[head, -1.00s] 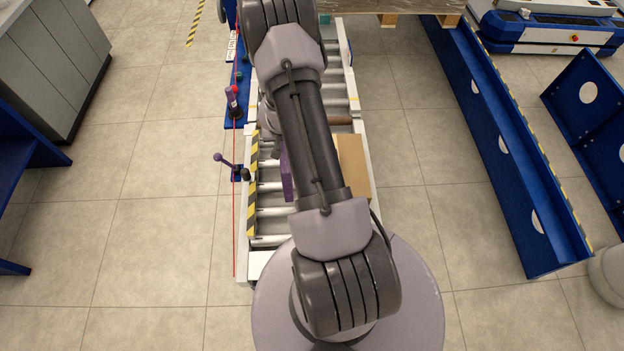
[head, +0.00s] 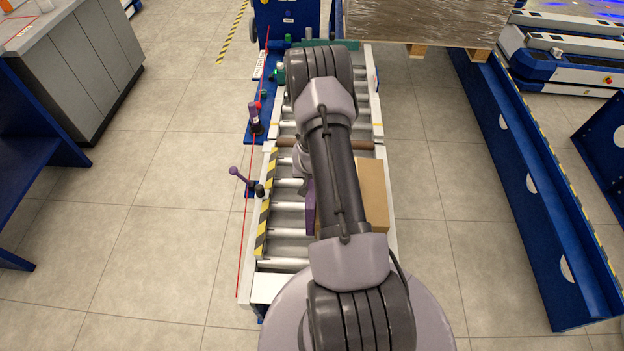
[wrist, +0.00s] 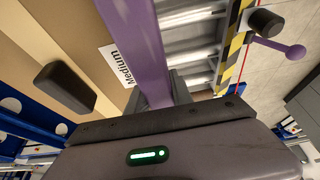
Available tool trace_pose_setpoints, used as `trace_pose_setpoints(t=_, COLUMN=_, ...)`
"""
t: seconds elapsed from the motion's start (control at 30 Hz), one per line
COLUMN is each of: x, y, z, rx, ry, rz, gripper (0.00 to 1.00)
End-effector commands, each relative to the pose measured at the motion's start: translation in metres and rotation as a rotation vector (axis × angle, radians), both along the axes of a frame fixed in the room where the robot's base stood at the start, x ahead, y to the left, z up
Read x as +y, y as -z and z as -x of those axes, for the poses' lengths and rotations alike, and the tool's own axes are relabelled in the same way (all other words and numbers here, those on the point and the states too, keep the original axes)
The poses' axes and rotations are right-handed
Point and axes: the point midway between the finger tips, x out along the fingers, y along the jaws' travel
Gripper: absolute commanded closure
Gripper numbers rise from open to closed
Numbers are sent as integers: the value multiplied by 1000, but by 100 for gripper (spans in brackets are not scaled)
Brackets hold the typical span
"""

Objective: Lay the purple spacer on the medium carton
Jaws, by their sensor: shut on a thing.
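The purple spacer (wrist: 137,45) is held upright in my gripper (wrist: 156,92), whose dark jaws are shut on it. In the head view a slim part of the spacer (head: 311,208) shows left of my arm. The medium carton (wrist: 48,45) is brown with a paler tape strip and a white "Medium" label. It lies beside and beyond the spacer in the wrist view; I cannot tell whether they touch. In the head view the carton (head: 373,195) stands on the rollers, partly hidden by my arm. My gripper is mostly hidden there.
The roller conveyor (head: 283,233) has a yellow-black striped edge and purple-handled levers (head: 238,174) on its left. A blue rail (head: 540,195) runs along the right. A wrapped pallet load (head: 425,20) is at the back.

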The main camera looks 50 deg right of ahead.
Motion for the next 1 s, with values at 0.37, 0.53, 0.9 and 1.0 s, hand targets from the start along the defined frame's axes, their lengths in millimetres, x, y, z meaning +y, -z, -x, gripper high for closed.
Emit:
trace_pose_setpoints(t=0.37, x=0, y=2, z=0, rx=0, ry=0, rz=0, gripper=51)
trace_pose_setpoints(t=0.53, x=0, y=1, z=0, rx=0, ry=0, rz=0, gripper=51)
trace_pose_setpoints(t=0.9, x=24, y=-83, z=19, rx=-2, ry=0, rz=1, gripper=51)
trace_pose_setpoints(t=1.0, x=31, y=-100, z=24, rx=0, ry=0, rz=0, gripper=51)
